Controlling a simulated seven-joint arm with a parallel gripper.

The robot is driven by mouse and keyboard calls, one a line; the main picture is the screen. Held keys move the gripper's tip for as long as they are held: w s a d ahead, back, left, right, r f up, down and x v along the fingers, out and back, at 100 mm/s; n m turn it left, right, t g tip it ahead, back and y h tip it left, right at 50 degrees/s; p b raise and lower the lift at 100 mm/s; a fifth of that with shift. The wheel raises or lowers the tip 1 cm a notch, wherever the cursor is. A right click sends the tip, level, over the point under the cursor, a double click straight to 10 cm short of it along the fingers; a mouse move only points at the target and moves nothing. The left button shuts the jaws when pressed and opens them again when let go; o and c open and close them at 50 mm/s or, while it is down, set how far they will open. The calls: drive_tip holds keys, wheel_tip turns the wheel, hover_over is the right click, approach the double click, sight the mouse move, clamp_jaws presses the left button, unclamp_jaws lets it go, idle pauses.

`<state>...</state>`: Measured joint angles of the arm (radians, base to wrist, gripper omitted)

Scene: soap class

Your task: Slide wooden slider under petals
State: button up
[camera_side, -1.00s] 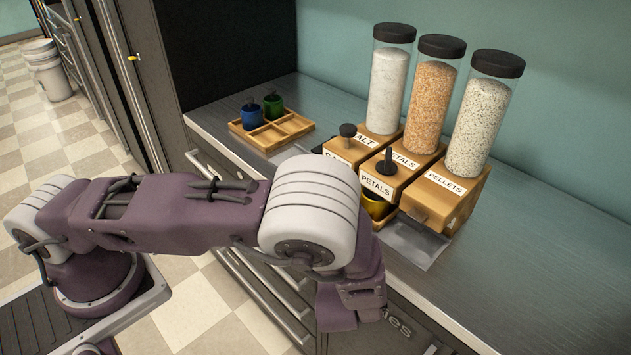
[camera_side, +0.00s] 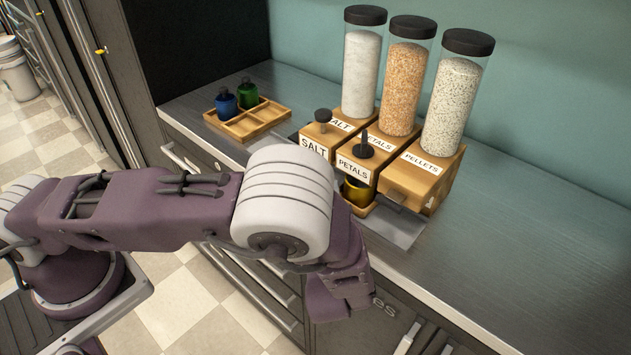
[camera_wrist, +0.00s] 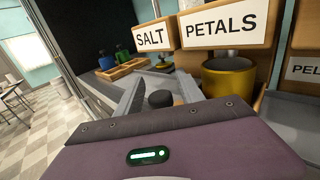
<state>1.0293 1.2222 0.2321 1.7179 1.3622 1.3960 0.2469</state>
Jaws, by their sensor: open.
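The petals dispenser (camera_side: 353,168) is a wooden block with a black knob on top and a clear jar of orange flakes (camera_side: 402,90). A gold cup (camera_side: 357,192) stands below its front on a wooden base (camera_side: 367,209), apparently the slider. The cup (camera_wrist: 228,78) also shows below the PETALS label in the wrist view. My gripper (camera_wrist: 160,92) is open, its grey fingers on either side of a round black knob (camera_wrist: 160,99). I cannot tell whether they touch it. The fingers are hidden behind my arm in the side view.
The salt dispenser (camera_side: 314,147) stands left of petals, the pellets dispenser (camera_side: 422,176) right. A wooden tray (camera_side: 262,121) with a blue bottle (camera_side: 226,103) and a green bottle (camera_side: 248,93) sits farther left. The metal counter (camera_side: 520,220) is clear at right.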

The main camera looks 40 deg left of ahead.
drive_tip(key=v, duration=0.7)
drive_tip(key=shift+d, duration=0.1)
drive_tip(key=s+d+r, duration=0.2)
drive_tip(key=s+r, duration=0.3)
drive_tip(key=shift+s, duration=0.35)
idle(0.5)
